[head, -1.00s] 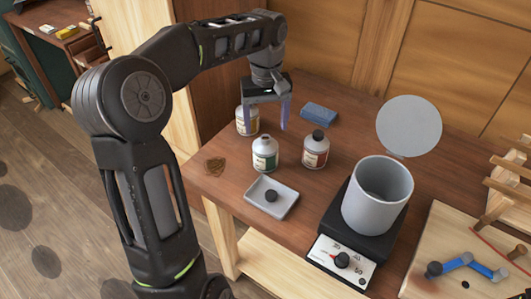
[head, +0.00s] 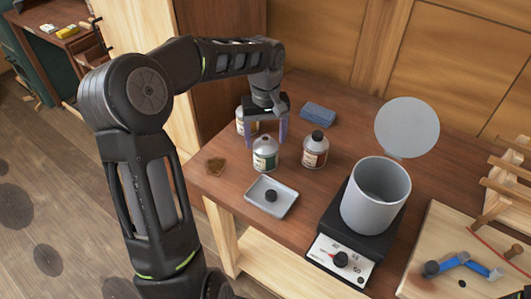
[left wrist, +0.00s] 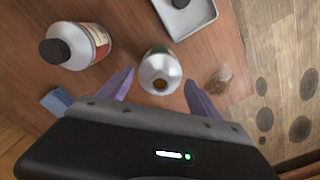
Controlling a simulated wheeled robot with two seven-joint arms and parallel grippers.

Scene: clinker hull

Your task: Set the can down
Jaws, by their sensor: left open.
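An uncapped can with a green label (head: 264,155) stands upright on the wooden table (head: 310,205), its mouth open on top. My left gripper (head: 266,136) is open above it, with its purple fingers on either side of the can's top. In the left wrist view the can's silvery top (left wrist: 160,73) shows between the two fingertips (left wrist: 160,80); I cannot tell whether they touch it. A small black cap (head: 271,196) lies in a shallow grey tray (head: 288,204) in front of the can. My right gripper is not in view.
A red-labelled can with a black cap (head: 315,150) stands just right. A yellow-labelled can (head: 241,122) is partly hidden behind my gripper. A blue block (head: 318,113), a brown patch (head: 215,167) and a grey pot (head: 375,205) on a hotplate (head: 341,259) are nearby.

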